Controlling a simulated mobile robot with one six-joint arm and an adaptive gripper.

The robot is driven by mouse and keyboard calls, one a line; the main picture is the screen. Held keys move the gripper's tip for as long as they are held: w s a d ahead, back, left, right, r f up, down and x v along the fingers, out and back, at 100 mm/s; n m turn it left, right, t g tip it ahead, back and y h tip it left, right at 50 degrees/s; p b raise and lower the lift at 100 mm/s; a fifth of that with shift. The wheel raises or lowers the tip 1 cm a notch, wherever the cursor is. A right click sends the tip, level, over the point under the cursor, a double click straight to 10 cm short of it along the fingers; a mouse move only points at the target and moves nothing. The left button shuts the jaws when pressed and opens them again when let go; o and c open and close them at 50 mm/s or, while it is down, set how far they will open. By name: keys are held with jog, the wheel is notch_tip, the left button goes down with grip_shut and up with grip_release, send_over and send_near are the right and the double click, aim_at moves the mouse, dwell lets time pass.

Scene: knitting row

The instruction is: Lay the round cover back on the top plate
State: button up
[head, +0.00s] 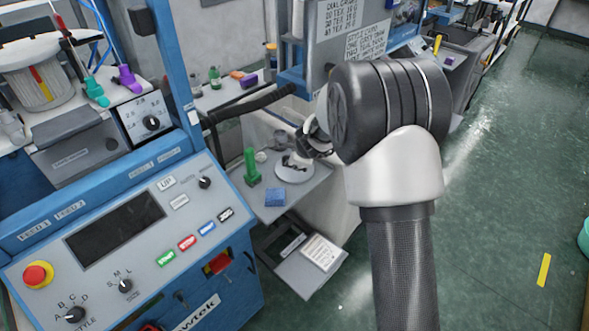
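A pale round disc (294,170), which looks like the round cover, is on or just above a small grey shelf between the machines. Dark parts lie over its middle; I cannot tell whether they are a handle or my fingertips. My gripper (303,153) is right at the disc, mostly hidden behind my own wrist. I cannot tell whether its fingers touch or hold the disc. A white drum-shaped machine part (38,82) with a pale plate-like top (28,52) stands at the upper left; I cannot be sure that this is the top plate.
A green upright item (251,168) and a blue block (275,197) are on the shelf beside the disc. A control panel (115,225) with buttons and knobs fills the lower left. A black hose (245,106) runs above the shelf. Green floor (500,200) is open at right.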

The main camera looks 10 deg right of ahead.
aim_at(294, 170)
jog(key=x, duration=0.4)
jog(key=shift+w+f, duration=0.15)
jog(key=shift+c, duration=0.3)
grip_shut()
dwell(0.5)
